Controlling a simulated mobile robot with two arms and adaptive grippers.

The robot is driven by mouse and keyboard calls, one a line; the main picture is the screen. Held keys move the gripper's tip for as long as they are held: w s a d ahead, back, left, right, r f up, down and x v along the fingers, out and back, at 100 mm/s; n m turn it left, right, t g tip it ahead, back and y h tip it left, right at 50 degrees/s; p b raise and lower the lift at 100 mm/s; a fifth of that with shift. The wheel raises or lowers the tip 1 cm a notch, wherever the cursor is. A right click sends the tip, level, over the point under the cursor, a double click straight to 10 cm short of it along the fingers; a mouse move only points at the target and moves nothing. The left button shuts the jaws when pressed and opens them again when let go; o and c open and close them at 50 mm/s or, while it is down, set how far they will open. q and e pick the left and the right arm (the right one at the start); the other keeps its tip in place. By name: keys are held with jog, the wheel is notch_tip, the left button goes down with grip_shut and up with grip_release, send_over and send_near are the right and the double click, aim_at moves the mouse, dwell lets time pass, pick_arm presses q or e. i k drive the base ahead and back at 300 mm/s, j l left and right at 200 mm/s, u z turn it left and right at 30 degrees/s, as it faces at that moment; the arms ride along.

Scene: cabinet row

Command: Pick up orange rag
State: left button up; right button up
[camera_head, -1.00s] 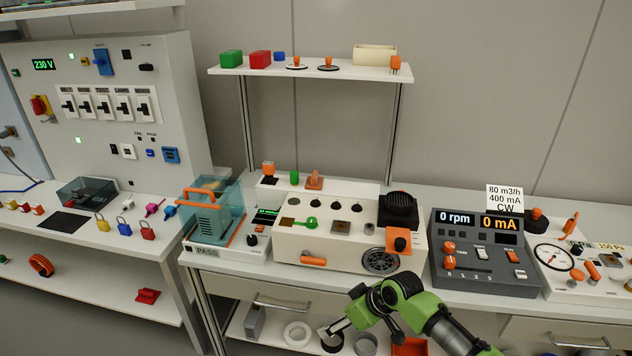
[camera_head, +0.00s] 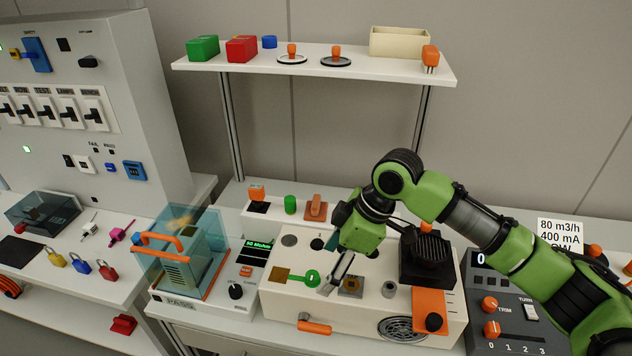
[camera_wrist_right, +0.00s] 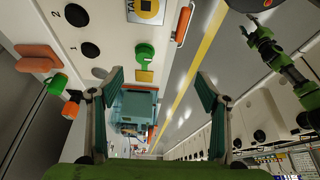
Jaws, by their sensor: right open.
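A flat salmon-orange piece (camera_head: 316,207) lies on the raised ledge behind the white test box; it may be the orange rag, but its material is hard to tell. It also shows at the left of the right wrist view (camera_wrist_right: 38,57), beside a green cylinder (camera_wrist_right: 58,84). My right gripper (camera_head: 337,276) is open and points down over the top of the white box, in front of and right of that piece. In the right wrist view its two fingers (camera_wrist_right: 158,100) are spread with nothing held. My left gripper is not in the head view.
An orange plug (camera_head: 256,193) stands left on the ledge. The white box (camera_head: 290,305) carries a green tag (camera_head: 312,278), a black block (camera_head: 427,258) and an orange panel (camera_head: 428,308). A clear blue case (camera_head: 180,255) stands left. A shelf (camera_head: 320,68) overhangs the back.

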aim_at(315, 211)
jog(key=i, duration=0.9)
